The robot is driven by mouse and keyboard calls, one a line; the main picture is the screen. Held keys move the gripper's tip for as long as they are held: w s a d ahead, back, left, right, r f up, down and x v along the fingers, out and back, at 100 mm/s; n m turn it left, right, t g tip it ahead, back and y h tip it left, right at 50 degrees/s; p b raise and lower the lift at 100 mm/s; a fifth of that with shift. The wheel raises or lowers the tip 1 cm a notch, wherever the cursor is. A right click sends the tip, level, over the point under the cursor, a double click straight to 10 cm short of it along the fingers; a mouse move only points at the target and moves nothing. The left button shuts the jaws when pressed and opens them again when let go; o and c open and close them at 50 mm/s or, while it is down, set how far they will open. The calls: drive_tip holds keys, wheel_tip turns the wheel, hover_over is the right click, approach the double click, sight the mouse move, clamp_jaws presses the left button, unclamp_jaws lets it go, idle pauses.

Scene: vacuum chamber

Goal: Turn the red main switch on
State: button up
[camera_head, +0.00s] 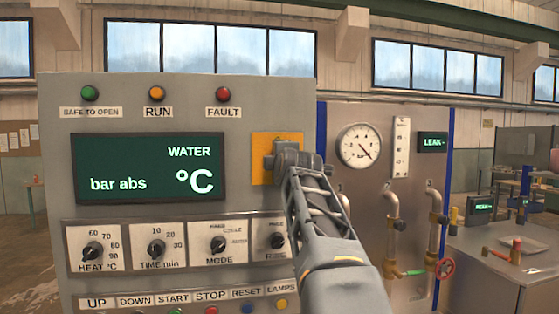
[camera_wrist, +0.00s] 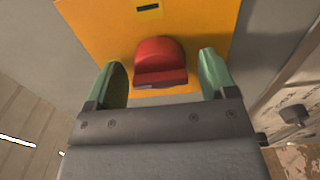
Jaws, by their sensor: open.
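The red main switch (camera_wrist: 160,62) sits on a yellow-orange plate (camera_wrist: 85,20) in the wrist view. My gripper (camera_wrist: 163,75) is open, with one green finger on each side of the red switch. A gap shows between the switch and each finger; whether the fingers reach past its front face I cannot tell. In the head view the plate (camera_head: 261,178) is on the upper right of the grey control panel (camera_head: 250,115). My arm and gripper (camera_head: 292,160) cover the switch there, so it is hidden in that view.
The panel carries a dark display (camera_head: 148,168) reading WATER, bar abs and °C. Below are several black knobs (camera_head: 156,248) and a row of labelled buttons. Right of the panel are a pressure gauge (camera_head: 359,147), pipes and a red valve wheel (camera_head: 445,268).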

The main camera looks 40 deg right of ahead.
drive_tip(key=c, duration=0.9)
drive_tip(key=shift+m, duration=0.3)
drive_tip(key=m+b, duration=0.1)
drive_tip(key=m, duration=0.2)
drive_tip(key=shift+f, duration=0.1)
drive_tip(key=m+b, duration=0.1)
drive_tip(key=m, duration=0.8)
drive_tip(key=shift+m, duration=0.4)
drive_tip(key=m, duration=0.4)
drive_tip(key=shift+m, duration=0.4)
